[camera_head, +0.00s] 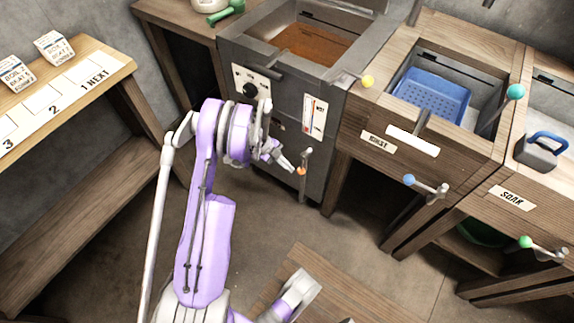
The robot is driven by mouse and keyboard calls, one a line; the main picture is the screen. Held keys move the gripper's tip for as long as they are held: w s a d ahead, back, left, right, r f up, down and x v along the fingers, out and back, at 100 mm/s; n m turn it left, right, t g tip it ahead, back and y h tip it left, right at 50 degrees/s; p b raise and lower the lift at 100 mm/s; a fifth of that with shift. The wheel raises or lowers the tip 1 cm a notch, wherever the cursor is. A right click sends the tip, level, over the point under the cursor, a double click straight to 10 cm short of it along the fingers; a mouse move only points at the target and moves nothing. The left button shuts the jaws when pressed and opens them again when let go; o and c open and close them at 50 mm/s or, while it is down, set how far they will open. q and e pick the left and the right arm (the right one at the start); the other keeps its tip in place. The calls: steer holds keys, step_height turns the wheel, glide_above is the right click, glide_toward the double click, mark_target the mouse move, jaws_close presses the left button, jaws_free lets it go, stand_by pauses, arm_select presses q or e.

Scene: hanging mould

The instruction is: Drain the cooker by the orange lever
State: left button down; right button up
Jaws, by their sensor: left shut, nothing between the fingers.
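The cooker (270,103) is a grey metal box at the upper middle, with brown contents (312,43) in its open top. A lever with an orange tip (301,171) is on the lower part of its front. My left gripper (291,167) is shut and empty. Its fingertips appear just left of the orange tip; I cannot tell if they touch it. My left arm hides part of the cooker's front. My right gripper is not in view.
A dial (250,90) and gauge (315,114) are on the cooker's front. To the right are the RINSE basin with a blue basket (432,94), the SOAK basin, and blue (409,180) and green (526,242) levers. A numbered shelf (100,55) is at left.

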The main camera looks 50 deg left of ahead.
arm_select(q)
steer(key=shift+d+f+h, duration=0.15)
steer(key=shift+d+h, duration=0.1)
steer(key=shift+h, duration=0.05)
stand_by(0.4)
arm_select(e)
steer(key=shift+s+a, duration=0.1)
